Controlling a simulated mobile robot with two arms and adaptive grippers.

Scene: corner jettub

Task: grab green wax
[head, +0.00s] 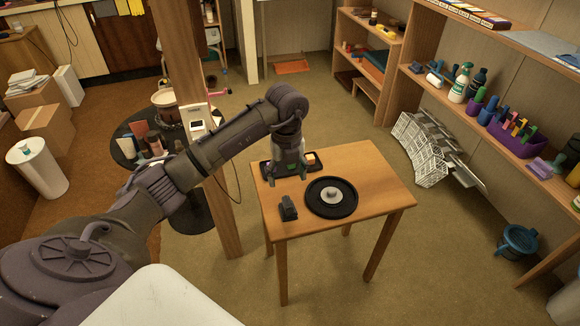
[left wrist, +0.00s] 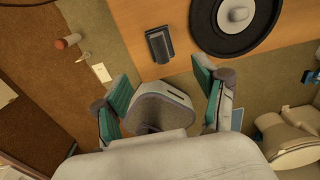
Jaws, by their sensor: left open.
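My left gripper (head: 288,172) is over the dark tray (head: 264,170) at the back left of the small wooden table. In the left wrist view, its two teal-padded fingers (left wrist: 160,92) stand wide apart. A small green patch shows between the fingers in the head view; I cannot tell whether it is the green wax or a finger pad. A small orange and pale block (head: 310,158) lies at the tray's right end, beside the gripper. The left wrist view does not clearly show any wax. My right gripper is not in view.
The wooden table (head: 375,180) also bears a round black plate (head: 322,209) with a pale knob-like piece in its middle and a small black object (head: 289,207) near the front left. A wooden post (head: 222,215) stands left of the table. Shelves (head: 405,75) line the right.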

